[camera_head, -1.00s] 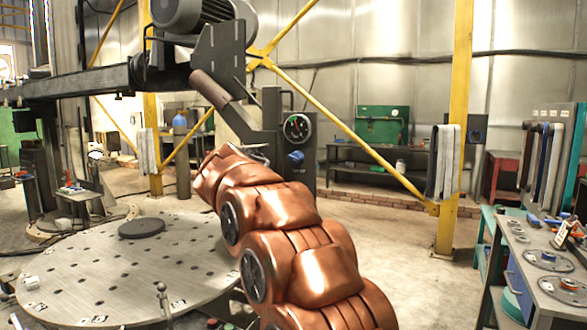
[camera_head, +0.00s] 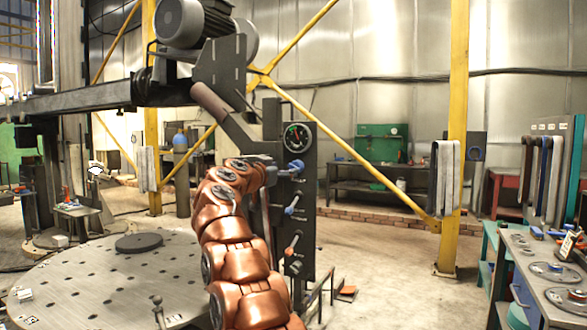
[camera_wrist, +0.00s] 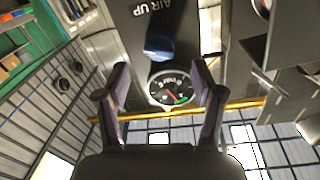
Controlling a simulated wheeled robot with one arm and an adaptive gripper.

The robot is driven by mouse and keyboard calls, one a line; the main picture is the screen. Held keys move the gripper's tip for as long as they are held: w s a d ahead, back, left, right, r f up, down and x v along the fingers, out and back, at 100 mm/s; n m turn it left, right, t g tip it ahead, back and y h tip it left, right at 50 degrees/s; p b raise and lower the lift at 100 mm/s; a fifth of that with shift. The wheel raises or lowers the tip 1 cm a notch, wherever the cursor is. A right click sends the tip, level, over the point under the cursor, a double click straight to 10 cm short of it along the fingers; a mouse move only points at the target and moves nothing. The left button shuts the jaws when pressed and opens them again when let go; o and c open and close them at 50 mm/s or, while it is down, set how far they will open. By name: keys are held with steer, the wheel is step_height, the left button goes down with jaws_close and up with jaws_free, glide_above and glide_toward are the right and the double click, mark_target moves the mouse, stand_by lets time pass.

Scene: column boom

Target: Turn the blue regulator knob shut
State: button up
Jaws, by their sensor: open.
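The blue regulator knob (camera_head: 296,167) sits on the dark upright panel (camera_head: 305,190), just below the round gauge (camera_head: 297,136). My gripper (camera_head: 284,172) is at the left of the knob in the head view, close to it. In the wrist view the picture is upside down. There my gripper (camera_wrist: 161,68) is open, its two dark fingers spread to either side of the knob (camera_wrist: 159,43) and gauge (camera_wrist: 171,88). The knob appears beyond the fingertips, and nothing is held. I cannot tell whether either finger touches it.
Lower on the panel are a blue-ended lever (camera_head: 291,210) and a red-and-white lever (camera_head: 292,246). A boom with a motor (camera_head: 195,22) hangs above. A round perforated table (camera_head: 95,275) stands at left, a workbench (camera_head: 530,270) at right. Floor right of the panel is mostly clear.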

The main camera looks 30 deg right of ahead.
mark_target(292, 168)
steer(key=p+x, duration=0.2)
steer(key=x, duration=0.1)
steer(key=p+x, duration=0.2)
steer(key=x, duration=0.1)
steer(key=shift+r, duration=0.25)
steer(key=shift+w+d+f+p, duration=0.2)
steer(key=shift+d+p, duration=0.15)
steer(key=shift+p, duration=0.05)
steer(key=c, duration=1.1)
